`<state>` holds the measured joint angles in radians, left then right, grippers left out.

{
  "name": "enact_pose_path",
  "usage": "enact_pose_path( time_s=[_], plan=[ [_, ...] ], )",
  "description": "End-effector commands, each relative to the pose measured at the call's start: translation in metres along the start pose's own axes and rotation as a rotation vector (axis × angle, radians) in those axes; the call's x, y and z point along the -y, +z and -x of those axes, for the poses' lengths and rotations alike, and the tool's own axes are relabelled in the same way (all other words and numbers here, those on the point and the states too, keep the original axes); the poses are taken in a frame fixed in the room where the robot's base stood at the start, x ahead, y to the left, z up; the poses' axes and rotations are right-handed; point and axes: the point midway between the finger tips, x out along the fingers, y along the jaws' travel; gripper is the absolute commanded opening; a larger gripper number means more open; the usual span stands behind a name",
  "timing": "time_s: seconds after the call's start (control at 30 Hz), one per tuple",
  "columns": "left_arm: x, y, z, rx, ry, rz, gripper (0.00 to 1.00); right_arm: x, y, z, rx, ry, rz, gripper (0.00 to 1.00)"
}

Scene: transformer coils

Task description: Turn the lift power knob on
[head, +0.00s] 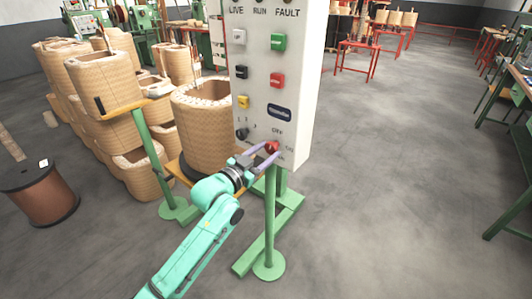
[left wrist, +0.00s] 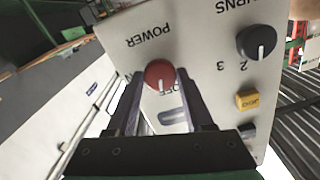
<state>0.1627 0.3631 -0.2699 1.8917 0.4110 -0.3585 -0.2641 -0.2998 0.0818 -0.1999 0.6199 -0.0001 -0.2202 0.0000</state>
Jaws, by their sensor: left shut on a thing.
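The red power knob (head: 271,147) sits at the lower right of the white control panel (head: 298,100), below the word OFF. My left gripper (head: 270,149) reaches it from below, with its fingers on either side of the knob and shut on it. In the left wrist view, the red knob (left wrist: 159,74) is between the tips of the two fingers, under the upside-down word POWER. A pale mark on the knob appears to point towards the OFF label. My right gripper is not in view.
A black turns knob (head: 242,134) and a yellow button (head: 243,102) are on the panel's left side. Green (head: 278,41) and red (head: 277,80) buttons are above the power knob. A wound coil (head: 203,130) stands close behind the panel.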

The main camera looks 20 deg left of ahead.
Motion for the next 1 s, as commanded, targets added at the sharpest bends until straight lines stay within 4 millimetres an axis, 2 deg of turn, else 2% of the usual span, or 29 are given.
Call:
enact_pose_path(
  time_s=[1.0],
  plan=[
    [-0.0003,0.0006,-0.0001,0.0,0.001,-0.959,0.0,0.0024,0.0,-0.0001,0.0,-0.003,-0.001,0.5]
  ],
)
